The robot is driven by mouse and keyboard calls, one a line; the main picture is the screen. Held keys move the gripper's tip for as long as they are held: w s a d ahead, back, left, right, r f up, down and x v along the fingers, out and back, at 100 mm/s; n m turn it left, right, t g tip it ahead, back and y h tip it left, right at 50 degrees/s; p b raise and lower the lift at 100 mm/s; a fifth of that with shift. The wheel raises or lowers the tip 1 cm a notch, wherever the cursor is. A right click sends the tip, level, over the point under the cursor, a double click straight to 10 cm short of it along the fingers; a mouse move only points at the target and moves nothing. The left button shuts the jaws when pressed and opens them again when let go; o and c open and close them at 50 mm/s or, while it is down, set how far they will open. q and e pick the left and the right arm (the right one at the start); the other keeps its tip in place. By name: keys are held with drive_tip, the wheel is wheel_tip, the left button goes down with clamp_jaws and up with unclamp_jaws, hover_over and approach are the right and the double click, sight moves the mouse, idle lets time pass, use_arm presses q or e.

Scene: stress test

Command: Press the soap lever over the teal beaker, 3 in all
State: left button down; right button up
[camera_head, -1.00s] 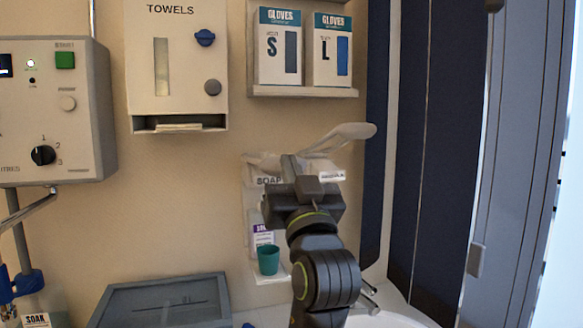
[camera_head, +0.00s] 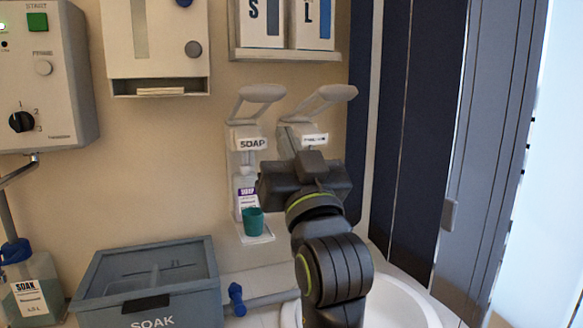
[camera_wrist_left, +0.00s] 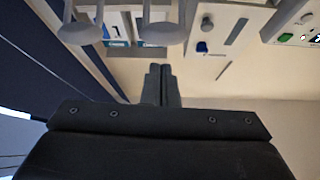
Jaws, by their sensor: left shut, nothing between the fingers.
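The soap dispenser (camera_head: 252,144) hangs on the wall, labelled SOAP, with a pale lever (camera_head: 262,93) reaching out above. The teal beaker (camera_head: 253,222) stands upright on the small tray below it. A second dispenser with a similar lever (camera_head: 336,93) is right beside it, its lower part hidden by my gripper. My left gripper (camera_head: 291,144) is shut and empty, in front of the second dispenser and right of the beaker, below lever height. In the left wrist view, its fingers (camera_wrist_left: 161,86) appear below the soap lever (camera_wrist_left: 163,32), apart from it. My right gripper is not in view.
A white sink (camera_head: 405,305) is at the lower right. A grey SOAK bin (camera_head: 205,262) and a SOAK bottle (camera_head: 38,297) stand at the lower left. Glove boxes (camera_head: 262,22) sit on a shelf above the levers. A towel dispenser (camera_head: 155,68) hangs left.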

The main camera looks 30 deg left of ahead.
use_arm(q)
drive_tip(key=shift+b+v, duration=0.45)
drive_tip(key=shift+v, duration=0.8)
drive_tip(key=shift+s, duration=0.1)
drive_tip(key=shift+r, duration=0.1)
